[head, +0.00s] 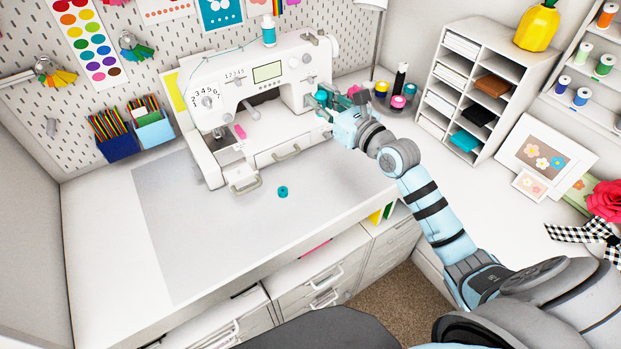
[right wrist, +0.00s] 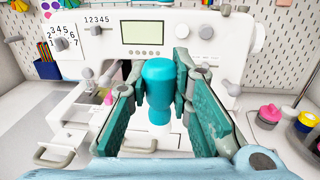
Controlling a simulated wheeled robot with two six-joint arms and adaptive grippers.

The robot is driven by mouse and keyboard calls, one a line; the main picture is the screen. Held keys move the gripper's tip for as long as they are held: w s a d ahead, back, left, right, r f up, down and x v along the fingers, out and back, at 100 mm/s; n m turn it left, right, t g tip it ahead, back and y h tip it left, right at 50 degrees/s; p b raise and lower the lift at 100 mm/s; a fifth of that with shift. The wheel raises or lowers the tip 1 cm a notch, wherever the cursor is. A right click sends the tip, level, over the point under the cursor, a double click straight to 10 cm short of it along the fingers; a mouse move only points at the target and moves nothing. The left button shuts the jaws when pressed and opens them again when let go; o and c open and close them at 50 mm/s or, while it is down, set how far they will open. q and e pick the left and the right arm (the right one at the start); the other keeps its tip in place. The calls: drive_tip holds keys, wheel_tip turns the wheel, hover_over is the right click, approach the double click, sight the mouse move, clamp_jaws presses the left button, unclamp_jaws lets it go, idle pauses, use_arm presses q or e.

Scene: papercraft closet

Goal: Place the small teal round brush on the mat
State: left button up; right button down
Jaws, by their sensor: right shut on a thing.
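My right gripper (head: 324,103) is shut on a teal round brush (right wrist: 158,88), held upright between its teal finger pads in the right wrist view. The brush has a rounded top and a narrower neck, with a white part below it. In the head view the gripper is in front of the right end of the sewing machine, and the brush is mostly hidden by the fingers. The pale grey mat (head: 185,250) lies on the table at the front left. A small teal round piece (head: 282,191) sits on it near its right side. My left gripper is not in view.
The white sewing machine (head: 262,72) stands behind the mat, close to my right gripper. Several spools and pots (head: 398,101) stand right of the gripper. A white shelf unit (head: 480,85) is further right. Most of the mat is clear.

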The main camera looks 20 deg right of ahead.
sight(321, 120)
drive_tip(key=shift+s+d+f, duration=0.1)
drive_tip(key=shift+s+f, duration=0.1)
drive_tip(key=shift+f, duration=0.05)
wheel_tip(321, 120, down, 6)
drive_tip(key=shift+r, duration=0.15)
wheel_tip(321, 120, down, 9)
drive_tip(key=b, duration=0.8)
drive_tip(key=shift+w, duration=0.1)
wheel_tip(321, 120, down, 5)
drive_tip(key=b, duration=0.4)
drive_tip(key=shift+r, duration=0.35)
drive_tip(key=shift+f, duration=0.15)
drive_tip(key=c, duration=1.4)
unclamp_jaws()
drive_tip(key=shift+c, duration=0.2)
